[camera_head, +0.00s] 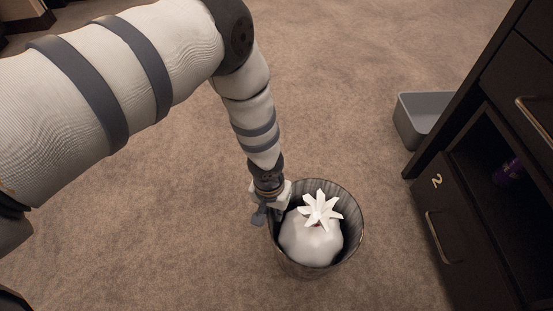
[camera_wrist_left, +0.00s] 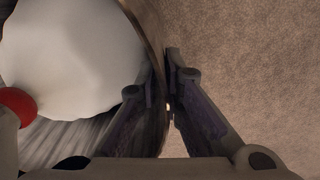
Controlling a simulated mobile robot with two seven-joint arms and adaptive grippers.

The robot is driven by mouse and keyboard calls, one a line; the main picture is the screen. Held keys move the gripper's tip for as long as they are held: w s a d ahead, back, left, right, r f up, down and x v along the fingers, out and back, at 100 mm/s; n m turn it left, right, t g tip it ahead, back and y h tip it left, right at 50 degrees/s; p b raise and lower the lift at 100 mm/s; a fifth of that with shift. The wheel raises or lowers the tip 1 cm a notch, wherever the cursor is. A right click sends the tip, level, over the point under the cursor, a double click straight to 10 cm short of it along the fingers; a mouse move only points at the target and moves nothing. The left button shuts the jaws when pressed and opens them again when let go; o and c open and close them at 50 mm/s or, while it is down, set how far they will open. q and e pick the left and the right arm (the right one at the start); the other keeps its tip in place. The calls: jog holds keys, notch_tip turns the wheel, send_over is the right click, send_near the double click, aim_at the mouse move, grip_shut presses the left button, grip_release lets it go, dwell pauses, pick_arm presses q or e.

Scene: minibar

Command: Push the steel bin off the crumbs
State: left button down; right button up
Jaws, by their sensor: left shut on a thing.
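The steel bin (camera_head: 354,236) stands on the carpet in the lower middle of the head view. It is round, dark and ribbed. A tied white bag (camera_head: 312,243) with a spiky white top fills it. My left gripper (camera_head: 270,208) is at the left side of the bin's rim. In the left wrist view my left gripper (camera_wrist_left: 166,95) is shut on the bin's wall (camera_wrist_left: 150,30), with one finger inside and one outside. The white bag (camera_wrist_left: 75,50) shows there at the left. No crumbs can be made out. My right gripper is not in view.
A dark cabinet (camera_head: 437,215) marked 2 stands at the right, with an open shelf holding a purple item (camera_head: 508,171). A grey open tub (camera_head: 420,113) is on the floor beside it. The carpet left of the bin and behind it is clear.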

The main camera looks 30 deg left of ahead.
pick_arm(q)
jog(key=shift+w+a, duration=0.15)
jog(key=shift+w, duration=0.05)
jog(key=c, duration=1.7)
grip_release()
jog(key=shift+s, duration=0.1)
jog(key=shift+o, duration=0.2)
notch_tip(320, 180, up, 12)
jog(key=shift+a, duration=0.35)
jog(key=shift+s, duration=0.15)
